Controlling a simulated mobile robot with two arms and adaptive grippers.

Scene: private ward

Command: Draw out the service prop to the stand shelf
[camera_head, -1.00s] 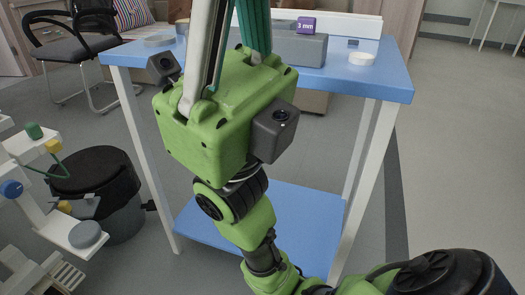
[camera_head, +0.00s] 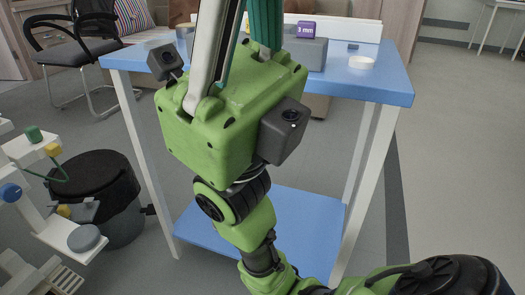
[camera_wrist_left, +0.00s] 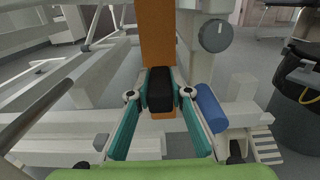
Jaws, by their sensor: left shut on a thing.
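In the left wrist view, my left gripper (camera_wrist_left: 160,95) has its teal fingers shut on a black block (camera_wrist_left: 160,88). The block sits against an upright orange bar (camera_wrist_left: 158,35), perhaps the service prop. The bar stands among white frame parts; how it meets them is unclear. In the head view, the right gripper (camera_head: 240,25) reaches up over the blue stand (camera_head: 355,85); its fingertips are cut off by the top edge, so its opening is hidden. The stand's lower shelf (camera_head: 300,215) is blue and its visible part is bare. My left gripper is outside the head view.
On the stand's top are a grey box (camera_head: 314,57), a purple block (camera_head: 306,30) and a white ring (camera_head: 361,62). A white frame with coloured knobs (camera_head: 45,200) and a black bin (camera_head: 95,180) stand at left. A blue cylinder (camera_wrist_left: 210,108) is beside my left fingers.

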